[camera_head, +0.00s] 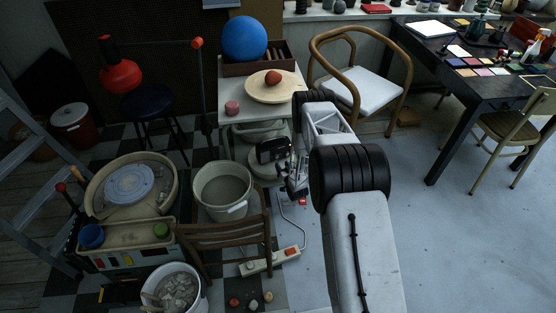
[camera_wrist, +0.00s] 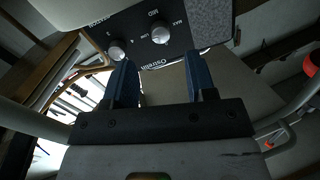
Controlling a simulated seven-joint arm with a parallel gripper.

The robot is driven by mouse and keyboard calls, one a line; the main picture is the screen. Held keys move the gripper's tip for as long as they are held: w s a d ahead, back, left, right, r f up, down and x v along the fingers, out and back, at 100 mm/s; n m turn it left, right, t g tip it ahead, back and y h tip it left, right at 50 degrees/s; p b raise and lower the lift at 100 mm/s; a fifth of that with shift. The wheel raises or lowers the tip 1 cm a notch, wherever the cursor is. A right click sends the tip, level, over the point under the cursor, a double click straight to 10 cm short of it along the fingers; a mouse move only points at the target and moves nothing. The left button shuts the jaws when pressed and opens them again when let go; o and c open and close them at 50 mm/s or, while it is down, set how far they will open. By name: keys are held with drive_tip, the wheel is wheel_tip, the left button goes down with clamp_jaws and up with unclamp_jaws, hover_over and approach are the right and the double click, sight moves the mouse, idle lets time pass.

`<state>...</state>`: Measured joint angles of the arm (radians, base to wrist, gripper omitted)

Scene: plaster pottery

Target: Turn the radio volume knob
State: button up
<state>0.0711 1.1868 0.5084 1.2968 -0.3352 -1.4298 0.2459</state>
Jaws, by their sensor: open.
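The radio (camera_head: 272,151) is a small dark box in the middle of the head view, just left of my forearm. In the wrist view its black front panel (camera_wrist: 185,22) fills the top, with its lettering upside down. A larger round silver knob (camera_wrist: 161,32) is marked "MID", and a smaller knob (camera_wrist: 117,50) sits to its left. Which one is the volume knob I cannot tell for sure. My gripper (camera_wrist: 160,60) is open and empty, with its blue fingers pointing at the panel. The larger knob lies between the finger lines, just beyond the tips. My gripper (camera_head: 294,184) is partly hidden in the head view.
A table with a cream round board (camera_head: 258,94) and a blue ball (camera_head: 245,38) stands behind the radio. A white bucket (camera_head: 236,211), a wooden chair (camera_head: 225,236) and a power strip (camera_head: 262,264) are near my gripper. Open floor lies right of my arm.

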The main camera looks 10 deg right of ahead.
sight(277, 157)
drive_tip(key=shift+x, duration=2.95)
drive_tip(key=c, duration=0.9)
